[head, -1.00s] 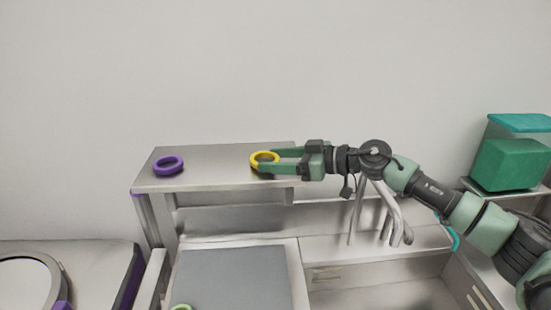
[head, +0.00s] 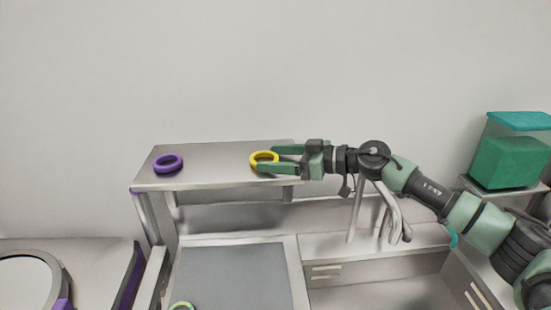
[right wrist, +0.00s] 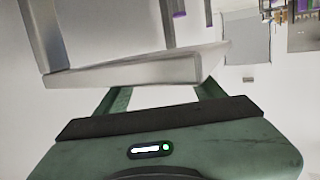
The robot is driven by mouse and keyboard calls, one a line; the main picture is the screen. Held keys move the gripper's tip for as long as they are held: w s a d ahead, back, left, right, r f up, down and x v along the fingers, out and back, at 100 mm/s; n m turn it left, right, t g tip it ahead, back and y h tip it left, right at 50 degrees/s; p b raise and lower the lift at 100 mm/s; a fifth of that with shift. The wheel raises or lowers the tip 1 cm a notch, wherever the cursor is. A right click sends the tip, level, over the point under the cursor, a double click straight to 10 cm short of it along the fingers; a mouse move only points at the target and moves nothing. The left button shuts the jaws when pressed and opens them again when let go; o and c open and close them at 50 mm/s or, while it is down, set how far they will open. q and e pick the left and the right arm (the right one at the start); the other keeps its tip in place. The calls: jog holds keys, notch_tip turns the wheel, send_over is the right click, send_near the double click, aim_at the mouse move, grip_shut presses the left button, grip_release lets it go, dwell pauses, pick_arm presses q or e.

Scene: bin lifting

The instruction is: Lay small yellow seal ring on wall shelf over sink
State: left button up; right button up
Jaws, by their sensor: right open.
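The yellow seal ring (head: 257,156) lies on the metal wall shelf (head: 215,172) near its right end, in the head view. My right gripper (head: 273,159) comes in from the right with its green fingers apart. Its fingertips are at the right side of the ring, and the near finger overlaps the ring's lower edge in the picture. In the right wrist view the open fingers (right wrist: 155,92) reach toward the shelf edge (right wrist: 150,72), and the ring is not visible there. My left gripper is not in view.
A purple ring (head: 168,163) lies on the left part of the shelf. A sink (head: 375,290) and curved faucet pipes (head: 390,215) are below right. A green container (head: 510,160) stands at the right. A light green ring (head: 182,305) shows at the bottom.

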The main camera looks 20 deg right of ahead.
jog(key=shift+s+a+f, duration=0.3)
jog(key=shift+f, duration=0.35)
jog(key=r+b+v, duration=0.2)
jog(key=b+v, duration=0.2)
jog(key=v, duration=0.8)
jog(key=shift+w+b, duration=0.15)
jog(key=shift+b, duration=0.2)
jog(key=shift+d, duration=0.15)
jog(key=shift+f, duration=0.15)
